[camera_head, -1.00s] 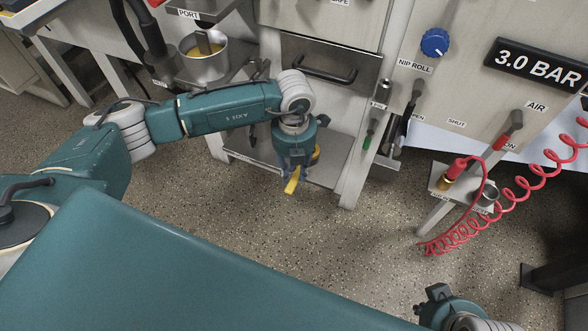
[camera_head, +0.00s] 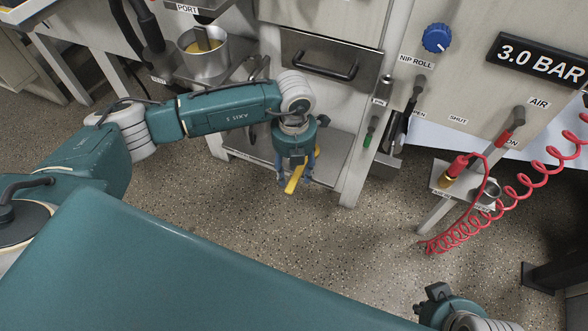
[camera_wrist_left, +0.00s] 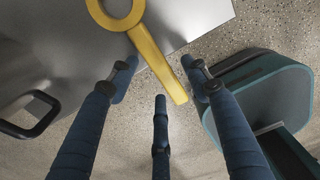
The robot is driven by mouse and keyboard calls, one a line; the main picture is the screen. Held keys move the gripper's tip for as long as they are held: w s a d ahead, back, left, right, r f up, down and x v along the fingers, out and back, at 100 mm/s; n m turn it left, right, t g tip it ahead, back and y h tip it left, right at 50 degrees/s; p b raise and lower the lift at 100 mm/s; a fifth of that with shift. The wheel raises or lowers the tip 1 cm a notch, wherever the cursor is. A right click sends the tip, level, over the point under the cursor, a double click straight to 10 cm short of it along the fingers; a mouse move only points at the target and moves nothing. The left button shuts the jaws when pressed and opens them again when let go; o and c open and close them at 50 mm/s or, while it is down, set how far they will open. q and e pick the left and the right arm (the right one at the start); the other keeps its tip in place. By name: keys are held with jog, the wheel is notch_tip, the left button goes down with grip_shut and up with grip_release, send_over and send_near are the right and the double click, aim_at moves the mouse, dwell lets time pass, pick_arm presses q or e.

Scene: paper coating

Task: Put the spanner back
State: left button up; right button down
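The yellow spanner (camera_head: 294,179) shows below my left gripper (camera_head: 298,170) in the head view. In the left wrist view, its ring end is over a grey metal plate and its handle (camera_wrist_left: 158,64) runs past the plate's edge, between my spread dark blue fingers (camera_wrist_left: 160,88). I see gaps between fingers and handle, so the left gripper looks open around it. Whether the spanner rests on the plate is unclear.
A low metal shelf (camera_head: 325,172) lies behind the left gripper, under a drawer with a black handle (camera_head: 326,66). A metal pot (camera_head: 204,55) stands at the upper left. A red coiled hose (camera_head: 500,207) hangs at the right. The speckled floor ahead is clear.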

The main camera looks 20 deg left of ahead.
aim_at(294, 175)
pick_arm(q)
jog(key=shift+r, duration=0.1)
notch_tip(294, 175, up, 12)
dwell(0.5)
